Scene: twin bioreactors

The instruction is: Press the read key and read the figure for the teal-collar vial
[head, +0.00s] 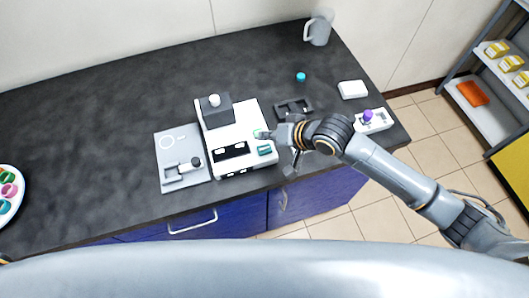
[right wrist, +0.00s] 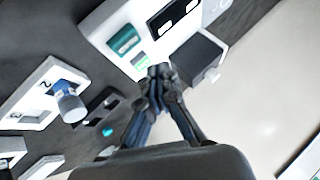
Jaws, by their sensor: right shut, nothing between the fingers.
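The white reading instrument (head: 243,160) stands near the front edge of the dark bench. Its teal display (head: 265,150) also shows in the right wrist view (right wrist: 124,40); its figure is too small to read. A pale green key (right wrist: 140,62) sits beside the display. My right gripper (right wrist: 158,73) is shut and empty, its tips close to the key; I cannot tell whether they touch it. In the head view it reaches over the instrument's right side (head: 266,134). A small teal piece (head: 301,76) stands alone on the bench. I cannot identify a teal-collar vial. My left gripper is out of view.
A dark block with a white knob (head: 214,101) is on the instrument's back. A grey plate (head: 170,145) with a dark-capped vial lies left. A black holder (head: 293,107), white box (head: 352,89), purple-topped vial (head: 368,116) and grey jug (head: 319,29) are right. The bench's left is mostly clear.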

